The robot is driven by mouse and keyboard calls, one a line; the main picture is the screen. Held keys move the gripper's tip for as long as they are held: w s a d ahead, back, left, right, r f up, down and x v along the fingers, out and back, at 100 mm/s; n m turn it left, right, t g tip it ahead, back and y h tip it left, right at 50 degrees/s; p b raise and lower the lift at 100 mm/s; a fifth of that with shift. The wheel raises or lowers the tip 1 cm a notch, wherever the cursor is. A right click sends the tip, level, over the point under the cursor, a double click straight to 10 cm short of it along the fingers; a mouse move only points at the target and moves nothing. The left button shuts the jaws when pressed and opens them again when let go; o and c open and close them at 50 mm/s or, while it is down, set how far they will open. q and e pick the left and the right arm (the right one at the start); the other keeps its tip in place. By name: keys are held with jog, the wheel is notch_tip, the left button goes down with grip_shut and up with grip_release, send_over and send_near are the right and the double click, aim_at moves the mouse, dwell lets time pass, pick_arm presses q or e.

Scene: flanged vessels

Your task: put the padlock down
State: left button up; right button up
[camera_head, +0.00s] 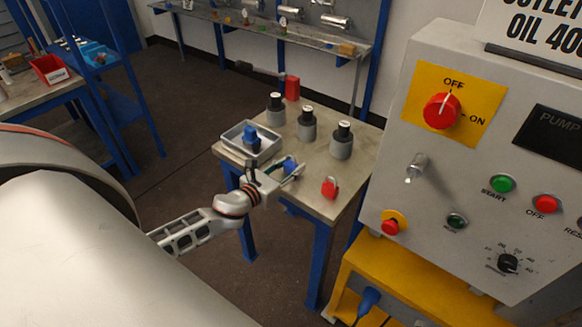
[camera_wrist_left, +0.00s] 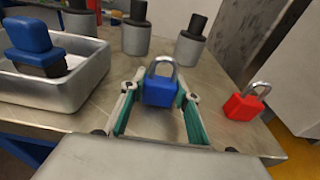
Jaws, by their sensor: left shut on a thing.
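A blue padlock (camera_head: 290,166) with a metal shackle is between the fingers of my left gripper (camera_head: 284,174), over the near part of the metal-topped table. In the left wrist view the blue padlock (camera_wrist_left: 160,92) has its shackle up, and my left gripper (camera_wrist_left: 158,108) has its teal-padded fingers on either side of it. I cannot tell whether its base touches the table top. A red padlock (camera_head: 330,187) lies on the table to the right, apart from the gripper; it also shows in the left wrist view (camera_wrist_left: 243,106). My right gripper is not in view.
A grey tray (camera_head: 264,155) holding a blue-topped item (camera_head: 250,134) stands left of the gripper. Three grey cylinders with black tops (camera_head: 307,125) stand behind. The control panel (camera_head: 440,170) rises close to the table's right. Some table top (camera_head: 310,180) is bare between the padlocks.

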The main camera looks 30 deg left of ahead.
pick_arm(q)
jog(key=shift+f, duration=0.15)
jog(key=o, duration=1.2)
